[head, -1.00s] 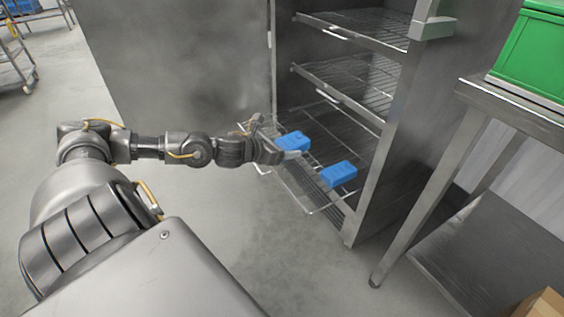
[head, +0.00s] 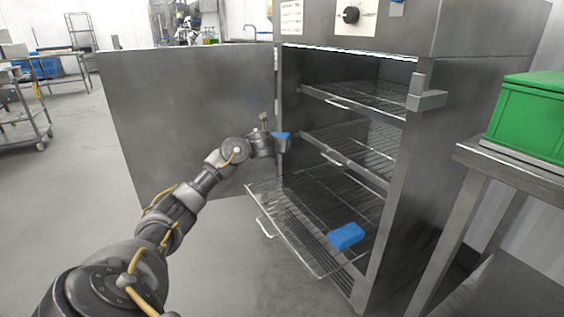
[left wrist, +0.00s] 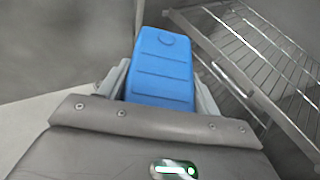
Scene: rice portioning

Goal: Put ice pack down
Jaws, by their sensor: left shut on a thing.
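My left gripper (head: 276,143) is shut on a blue ice pack (left wrist: 162,68), held between both fingers in the left wrist view. In the head view only a small part of this held pack (head: 281,135) shows beyond the gripper. It is in the air in front of the open cabinet, near the middle rack's height. A second blue ice pack (head: 346,236) lies on the pulled-out lower wire rack (head: 262,200), toward its right side. My right gripper is out of view.
The steel cabinet (head: 392,190) has its door (head: 185,120) swung open to the left. A middle rack (head: 345,148) and an upper rack (head: 355,97) are above the lower one. A steel table (head: 520,165) with a green crate (head: 535,120) stands at right. The lower rack's left part is bare.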

